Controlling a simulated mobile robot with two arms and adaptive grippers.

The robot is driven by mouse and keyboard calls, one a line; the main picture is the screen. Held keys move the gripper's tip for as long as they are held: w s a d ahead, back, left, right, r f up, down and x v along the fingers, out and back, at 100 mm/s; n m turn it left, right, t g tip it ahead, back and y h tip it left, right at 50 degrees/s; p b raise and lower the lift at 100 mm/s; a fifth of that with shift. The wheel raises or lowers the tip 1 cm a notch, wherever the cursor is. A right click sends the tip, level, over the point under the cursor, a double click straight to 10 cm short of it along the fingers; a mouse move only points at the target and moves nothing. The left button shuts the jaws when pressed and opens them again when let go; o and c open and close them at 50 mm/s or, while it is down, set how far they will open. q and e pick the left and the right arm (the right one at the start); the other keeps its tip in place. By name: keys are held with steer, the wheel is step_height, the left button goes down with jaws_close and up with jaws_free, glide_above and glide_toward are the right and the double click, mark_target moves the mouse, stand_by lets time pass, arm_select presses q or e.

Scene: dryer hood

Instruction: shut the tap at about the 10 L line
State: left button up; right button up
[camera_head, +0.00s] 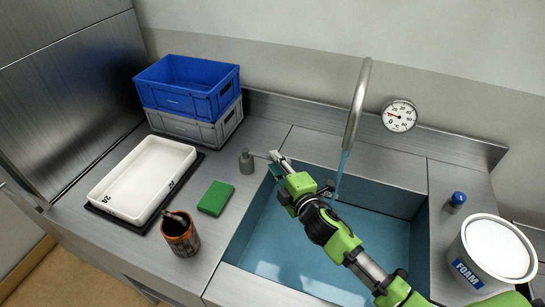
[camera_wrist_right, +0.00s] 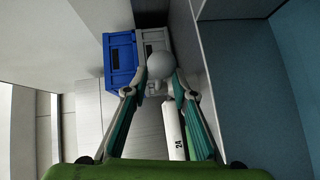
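Water runs from the curved tap spout (camera_head: 357,100) into the sink (camera_head: 228,255), where bluish water (camera_head: 300,265) stands. No 10 L line can be made out. A small grey knob-like piece (camera_head: 246,161) stands on the counter left of the sink; I cannot tell whether it is the tap's handle. My right gripper (camera_head: 277,170) is over the sink's left edge, just right of this piece. In the right wrist view, the gripper (camera_wrist_right: 161,95) is open, with a round grey knob (camera_wrist_right: 160,65) ahead between its fingertips; contact is not clear. My left gripper is out of view.
Left of the sink are a green sponge (camera_head: 215,198), a brown cup (camera_head: 181,235), a white tray (camera_head: 118,198) and stacked blue (camera_head: 190,98) and grey (camera_head: 215,130) crates. A dial gauge (camera_head: 399,116) is behind. A FOAM tub (camera_head: 480,265) and blue-capped bottle (camera_head: 456,202) stand right.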

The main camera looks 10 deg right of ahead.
steer(key=shift+x, duration=1.2)
steer(key=shift+c, duration=0.4)
jaws_close()
steer(key=shift+f, duration=0.1)
